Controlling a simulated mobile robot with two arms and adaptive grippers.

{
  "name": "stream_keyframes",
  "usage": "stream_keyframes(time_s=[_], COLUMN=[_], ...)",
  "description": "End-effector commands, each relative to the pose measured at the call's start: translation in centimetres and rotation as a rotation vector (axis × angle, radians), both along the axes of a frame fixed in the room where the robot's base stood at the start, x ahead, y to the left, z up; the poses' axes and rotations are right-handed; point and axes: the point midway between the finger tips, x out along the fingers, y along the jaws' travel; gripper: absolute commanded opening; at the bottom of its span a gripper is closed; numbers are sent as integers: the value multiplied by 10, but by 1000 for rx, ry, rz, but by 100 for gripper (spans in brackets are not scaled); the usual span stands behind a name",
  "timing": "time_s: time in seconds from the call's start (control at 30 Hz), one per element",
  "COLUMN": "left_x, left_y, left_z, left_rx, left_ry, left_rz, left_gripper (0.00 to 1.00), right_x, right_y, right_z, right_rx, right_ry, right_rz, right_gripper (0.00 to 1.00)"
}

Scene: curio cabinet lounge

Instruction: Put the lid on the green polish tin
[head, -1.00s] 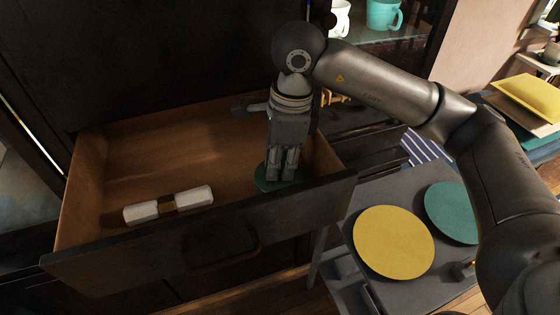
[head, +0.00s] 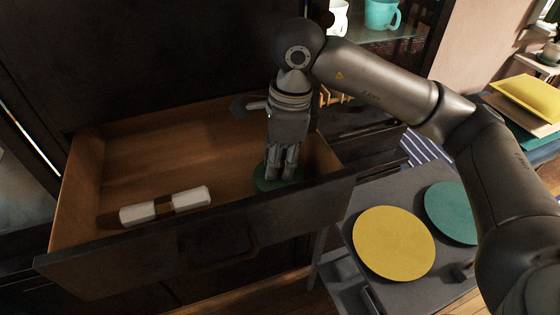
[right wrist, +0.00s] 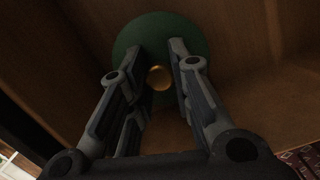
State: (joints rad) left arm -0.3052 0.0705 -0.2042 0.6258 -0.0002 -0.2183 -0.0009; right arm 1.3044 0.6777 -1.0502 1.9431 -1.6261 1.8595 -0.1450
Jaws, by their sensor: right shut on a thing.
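A round green lid (head: 266,184) is in the right front part of the open drawer. In the right wrist view the green lid (right wrist: 188,28) shows as a disc with a small gold knob (right wrist: 160,77) at its middle. My right gripper (head: 281,178) points down into the drawer and is shut on the lid; in the right wrist view its fingers (right wrist: 160,52) stand on both sides of the knob. I cannot make out a separate green tin under or beside the lid. My left gripper is not in view.
The open wooden drawer (head: 180,150) has a dark front panel and holds a white roll with a brown band (head: 165,206). A grey table at right carries a yellow disc (head: 393,242) and a teal disc (head: 452,212). The drawer's back left is clear.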

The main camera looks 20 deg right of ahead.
Motion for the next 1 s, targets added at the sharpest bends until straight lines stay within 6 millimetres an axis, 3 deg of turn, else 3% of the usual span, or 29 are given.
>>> stream_keyframes(time_s=[1.0], left_x=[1], left_y=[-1], left_z=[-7], left_rx=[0], left_ry=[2], left_rz=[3], left_gripper=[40], right_x=[1], right_y=[1], right_z=[-1], right_rx=[1], right_ry=[-1], right_rz=[0], right_gripper=[0])
